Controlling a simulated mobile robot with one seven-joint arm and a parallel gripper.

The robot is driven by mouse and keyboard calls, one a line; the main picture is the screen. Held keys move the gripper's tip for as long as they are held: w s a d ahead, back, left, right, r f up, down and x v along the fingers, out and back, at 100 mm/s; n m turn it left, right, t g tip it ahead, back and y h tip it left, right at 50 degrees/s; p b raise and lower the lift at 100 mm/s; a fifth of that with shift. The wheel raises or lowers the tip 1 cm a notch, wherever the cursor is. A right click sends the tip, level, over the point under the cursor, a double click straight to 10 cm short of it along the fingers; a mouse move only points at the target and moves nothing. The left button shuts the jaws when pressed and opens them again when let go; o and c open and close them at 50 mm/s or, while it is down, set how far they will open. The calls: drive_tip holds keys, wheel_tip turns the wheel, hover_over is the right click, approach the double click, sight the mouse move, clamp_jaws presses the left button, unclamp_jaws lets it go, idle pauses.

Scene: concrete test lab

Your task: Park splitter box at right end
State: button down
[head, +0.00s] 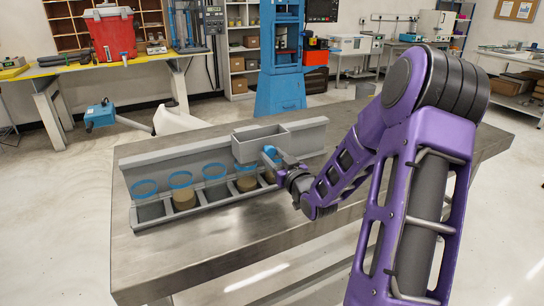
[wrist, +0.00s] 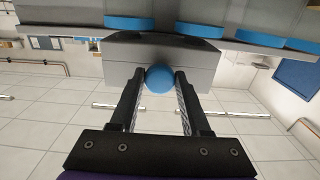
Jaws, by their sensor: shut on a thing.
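The splitter box (head: 258,145) is a grey open-topped box near the right end of a long grey rack (head: 190,208) on the metal table. A round blue knob (wrist: 159,79) sticks out of its near face. My gripper (head: 275,160) is at the box's near side, its two fingers closed around the knob in the wrist view (wrist: 158,88). The box (wrist: 120,55) looks level. I cannot tell whether it rests on the rack or hangs just above. The rack holds a row of blue-rimmed cells (head: 181,179), some with brown material. The box and my gripper partly hide the right-hand cells.
The rack's tall back wall (head: 150,170) runs behind the cells and past the box on the right. The front of the metal table (head: 230,245) is bare. A blue machine (head: 280,90) stands behind the table.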

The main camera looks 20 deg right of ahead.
drive_tip(key=d, duration=2)
drive_tip(key=shift+w, duration=0.35)
drive_tip(key=shift+d+r, duration=0.15)
drive_tip(key=shift+d, duration=0.05)
drive_tip(key=shift+c, duration=1.9)
unclamp_jaws()
drive_tip(key=s, duration=1.7)
drive_tip(key=shift+s+d+p, duration=0.2)
drive_tip(key=shift+d+p, duration=0.05)
drive_tip(key=shift+p, duration=0.05)
